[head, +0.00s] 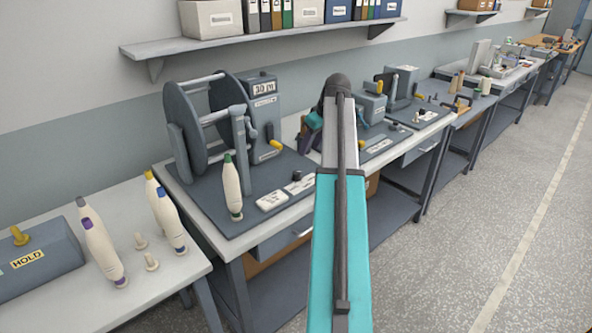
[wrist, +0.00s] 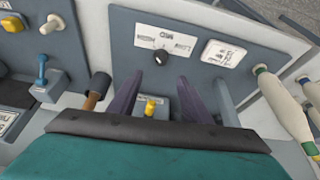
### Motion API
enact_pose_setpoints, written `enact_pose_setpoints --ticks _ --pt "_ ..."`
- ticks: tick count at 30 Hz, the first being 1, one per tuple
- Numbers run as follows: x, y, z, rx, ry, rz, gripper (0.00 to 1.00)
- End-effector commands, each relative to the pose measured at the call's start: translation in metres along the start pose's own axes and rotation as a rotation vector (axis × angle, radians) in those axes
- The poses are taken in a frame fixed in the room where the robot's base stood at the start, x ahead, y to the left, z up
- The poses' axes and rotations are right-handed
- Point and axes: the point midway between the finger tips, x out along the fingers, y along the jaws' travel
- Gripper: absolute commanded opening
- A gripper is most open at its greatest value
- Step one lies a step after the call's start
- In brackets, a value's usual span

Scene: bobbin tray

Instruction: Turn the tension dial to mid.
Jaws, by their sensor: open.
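The tension dial, a small dark knob (head: 296,176), sits on the dark base of the winding machine at a white label plate. In the wrist view the dark knob (wrist: 160,58) is at the edge of the plate (wrist: 176,42), whose words appear upside down; MID is near its middle. I cannot tell where the dial points. My gripper (wrist: 159,76) is open, its two dark fingers spread either side of the knob in the picture, with nothing held. The knob seems a little beyond the fingertips. In the head view my arm hides most of the gripper.
The grey winding machine (head: 264,110) stands left of my arm, with a green-tipped bobbin (head: 231,188) on its base. A second white plate (head: 272,201) lies beside the dial's. A yellow knob (wrist: 150,105) shows between my fingers. More benches run to the right.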

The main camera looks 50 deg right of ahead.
Motion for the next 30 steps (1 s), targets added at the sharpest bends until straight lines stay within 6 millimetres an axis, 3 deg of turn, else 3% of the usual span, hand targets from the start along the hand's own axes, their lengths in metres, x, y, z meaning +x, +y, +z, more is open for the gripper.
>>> enact_pose_setpoints --ticks 11,30 --pt "0.011 -0.003 -0.002 -0.004 -0.001 -0.002 0.44" --pt "0.08 -0.005 -0.004 -0.006 -0.001 -0.004 0.44"
